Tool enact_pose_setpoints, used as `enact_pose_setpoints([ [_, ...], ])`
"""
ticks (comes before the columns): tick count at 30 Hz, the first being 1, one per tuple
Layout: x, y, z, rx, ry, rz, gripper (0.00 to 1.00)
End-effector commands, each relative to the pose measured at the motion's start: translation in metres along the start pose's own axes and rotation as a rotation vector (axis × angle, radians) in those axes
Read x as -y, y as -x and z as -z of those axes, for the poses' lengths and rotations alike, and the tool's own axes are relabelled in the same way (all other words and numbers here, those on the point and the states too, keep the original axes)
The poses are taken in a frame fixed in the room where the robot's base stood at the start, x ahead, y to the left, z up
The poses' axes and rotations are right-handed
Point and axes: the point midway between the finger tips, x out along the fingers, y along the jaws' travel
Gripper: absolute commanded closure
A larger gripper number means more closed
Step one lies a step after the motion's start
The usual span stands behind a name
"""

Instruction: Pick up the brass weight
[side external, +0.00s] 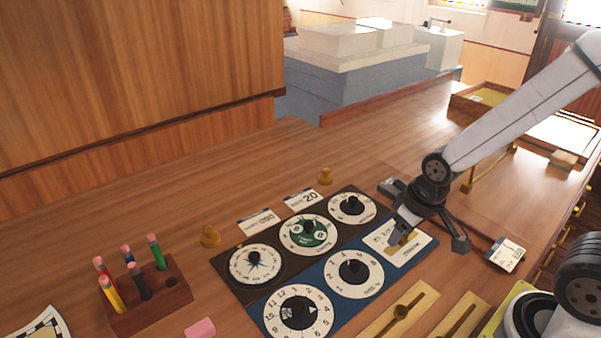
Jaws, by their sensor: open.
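Dark and blue dial boards (242,286) fill the middle. A wooden pencil block (150,312) with several coloured pencils and a pink eraser (201,328) are at the front left. Brass rulers (402,310) lie in front. The desk behind the boards is mostly clear.

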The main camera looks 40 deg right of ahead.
Motion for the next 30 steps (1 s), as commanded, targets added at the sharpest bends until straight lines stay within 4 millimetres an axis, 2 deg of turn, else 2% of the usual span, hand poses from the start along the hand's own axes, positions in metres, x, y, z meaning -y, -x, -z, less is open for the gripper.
enact_pose_setpoints([
  [1,0.0,0.0,0.0,0.0,0.0,0.0,0.41],
  [5,0.0,0.0,0.0,0.0,0.0,0.0,0.0],
  [13,0.0,0.0,0.001,-0.001,0.002,0.001,0.0],
  [17,0.003,0.0,0.009,-0.004,0.015,0.004,0.0],
  [23,0.017,-0.003,0.044,-0.017,0.072,0.019,0.0],
  [30,0.052,-0.011,0.108,-0.043,0.188,0.052,0.0],
])
